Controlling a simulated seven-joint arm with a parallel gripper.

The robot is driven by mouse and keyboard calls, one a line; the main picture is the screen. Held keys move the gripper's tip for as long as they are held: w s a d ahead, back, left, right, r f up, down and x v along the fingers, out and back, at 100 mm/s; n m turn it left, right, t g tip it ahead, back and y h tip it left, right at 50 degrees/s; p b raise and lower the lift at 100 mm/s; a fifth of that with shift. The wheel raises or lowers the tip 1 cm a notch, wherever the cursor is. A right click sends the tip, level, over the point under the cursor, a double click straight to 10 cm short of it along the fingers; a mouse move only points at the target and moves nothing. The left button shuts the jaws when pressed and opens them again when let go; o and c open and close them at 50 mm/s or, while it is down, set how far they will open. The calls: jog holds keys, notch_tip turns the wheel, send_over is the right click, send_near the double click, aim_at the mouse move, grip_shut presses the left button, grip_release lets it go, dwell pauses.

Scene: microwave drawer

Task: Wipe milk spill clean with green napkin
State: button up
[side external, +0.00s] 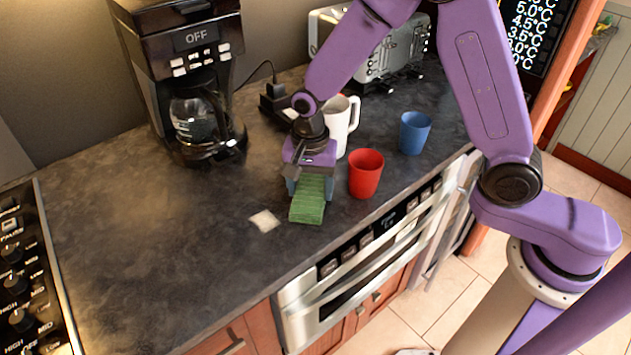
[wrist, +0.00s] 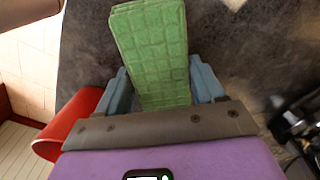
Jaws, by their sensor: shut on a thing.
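A green napkin (side external: 308,207), folded and quilted, is held between the fingers of my gripper (side external: 307,185). In the wrist view the napkin (wrist: 154,55) sticks out from between the two blue-grey fingers of my gripper (wrist: 160,92). Its far end is low over the dark counter; I cannot tell if it touches. A small whitish milk spill (side external: 265,221) lies on the counter just left of the napkin, apart from it in the side view. A pale patch of the spill (wrist: 234,3) shows at the top edge of the wrist view.
A red cup (side external: 365,174) stands close to the right of my gripper, also in the wrist view (wrist: 68,128). A white mug (side external: 340,120) stands behind my gripper, a blue cup (side external: 414,132) farther right. A coffee maker (side external: 190,75) and toaster (side external: 385,48) stand behind. The counter (side external: 150,235) left is clear up to the stove (side external: 25,280).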

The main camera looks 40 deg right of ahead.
aim_at(296, 196)
jog(key=shift+a, duration=1.65)
jog(key=shift+a, duration=0.15)
jog(key=shift+s+a, duration=0.15)
jog(key=shift+a, duration=3.05)
jog(key=shift+a+r, duration=0.1)
jog(key=shift+a, duration=1.1)
jog(key=shift+d+f, duration=0.2)
jog(key=shift+d, duration=2.5)
jog(key=shift+d+r, duration=0.2)
jog(key=shift+d, duration=1.85)
jog(key=shift+d+f, duration=0.1)
jog(key=shift+d, duration=2.3)
jog(key=shift+a, duration=0.1)
